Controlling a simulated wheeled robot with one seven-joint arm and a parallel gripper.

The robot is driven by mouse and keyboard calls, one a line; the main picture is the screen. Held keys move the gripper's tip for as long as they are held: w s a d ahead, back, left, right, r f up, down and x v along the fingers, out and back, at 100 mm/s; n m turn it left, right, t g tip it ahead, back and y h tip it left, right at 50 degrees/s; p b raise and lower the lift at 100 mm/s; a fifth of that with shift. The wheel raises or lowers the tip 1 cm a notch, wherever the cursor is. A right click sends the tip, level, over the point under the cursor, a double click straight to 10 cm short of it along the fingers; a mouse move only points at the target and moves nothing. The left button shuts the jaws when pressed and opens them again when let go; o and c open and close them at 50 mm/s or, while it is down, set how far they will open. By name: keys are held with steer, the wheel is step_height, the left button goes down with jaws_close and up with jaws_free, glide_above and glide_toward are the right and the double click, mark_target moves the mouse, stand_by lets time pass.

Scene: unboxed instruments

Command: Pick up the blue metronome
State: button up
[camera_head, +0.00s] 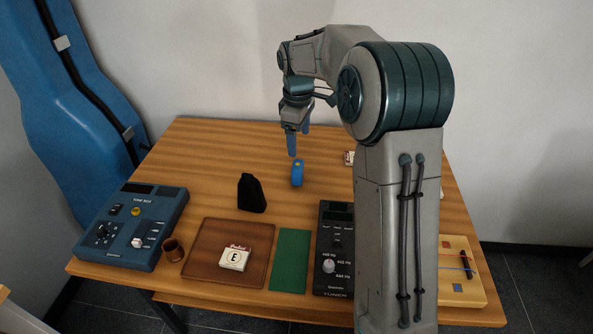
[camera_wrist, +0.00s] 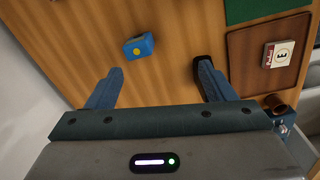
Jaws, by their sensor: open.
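The blue metronome (camera_head: 297,173) is a small blue block with a yellow spot. It rests on the wooden table, in the middle toward the back. In the wrist view the metronome (camera_wrist: 139,47) lies ahead of the fingertips, between the lines of the two fingers and nearer the left one. My gripper (camera_head: 292,150) points down above the table, just behind the metronome in the head view. In the wrist view my gripper (camera_wrist: 158,72) has its blue fingers apart with nothing between them.
A black pouch (camera_head: 251,193) stands left of the metronome, partly behind the right finger in the wrist view. In front are a brown tray (camera_head: 200,260) with a small box (camera_head: 235,258), green cloth (camera_head: 289,262), dark tuner (camera_head: 331,270), brown cup (camera_head: 173,250) and blue device (camera_head: 132,225).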

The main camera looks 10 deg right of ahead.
steer(key=n, duration=0.2)
glide_above(297, 164)
step_height(297, 164, down, 4)
steer(key=shift+f+n, duration=0.3)
steer(key=shift+f, duration=0.4)
step_height(297, 164, down, 8)
steer(key=shift+r, duration=0.1)
steer(key=shift+d+f+p, duration=0.1)
steer(key=shift+f+p, duration=0.3)
steer(key=shift+f, duration=2.35)
steer(key=c, duration=1.1)
